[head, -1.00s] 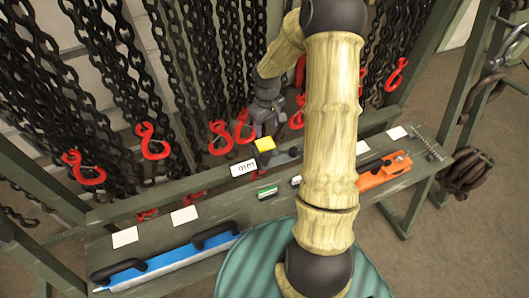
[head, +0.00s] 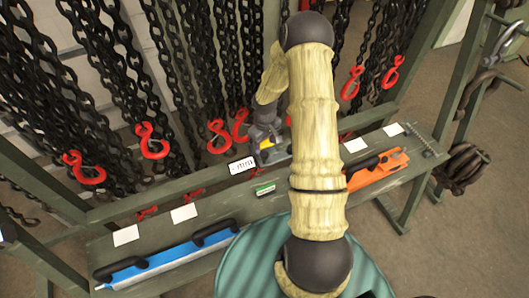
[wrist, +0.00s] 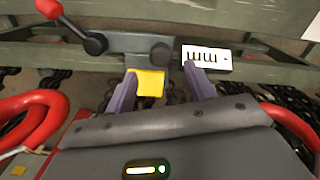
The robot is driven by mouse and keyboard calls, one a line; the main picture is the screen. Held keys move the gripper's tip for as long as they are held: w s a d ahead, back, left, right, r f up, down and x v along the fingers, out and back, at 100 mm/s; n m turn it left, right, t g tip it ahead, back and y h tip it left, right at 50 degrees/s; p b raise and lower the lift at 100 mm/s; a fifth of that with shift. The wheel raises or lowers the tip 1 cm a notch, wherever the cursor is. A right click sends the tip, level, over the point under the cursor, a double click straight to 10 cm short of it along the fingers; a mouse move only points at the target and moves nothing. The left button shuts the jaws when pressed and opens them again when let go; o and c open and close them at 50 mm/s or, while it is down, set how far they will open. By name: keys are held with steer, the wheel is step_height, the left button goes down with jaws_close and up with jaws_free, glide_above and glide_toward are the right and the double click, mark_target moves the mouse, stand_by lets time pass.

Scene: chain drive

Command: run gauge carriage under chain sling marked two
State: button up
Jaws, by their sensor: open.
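A yellow block (head: 266,144), which appears to be the gauge carriage's grip, sits at the rail's back edge beside a white plate with dark marks (head: 242,165). In the wrist view the yellow block (wrist: 149,83) lies between the two purple fingers of my open gripper (wrist: 160,88). The left finger is close to it; a gap shows on the right. A grey bar with a red-knobbed lever (wrist: 135,43) lies beyond, with the marked plate (wrist: 207,59) at its right. My gripper (head: 264,137) partly hides the block in the head view. I cannot read which sling is marked two.
Chain slings with red hooks (head: 152,141) hang behind the bench, several close to my gripper. Pale cards (head: 184,213) lie along the bench; no marks are legible. A blue tool (head: 165,257), a small green-and-white item (head: 265,189) and an orange tool (head: 375,170) lie on it.

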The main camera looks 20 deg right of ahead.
mark_target(265, 153)
step_height(265, 153, down, 7)
steer(key=shift+p, duration=0.5)
steer(key=shift+c, duration=0.2)
jaws_close()
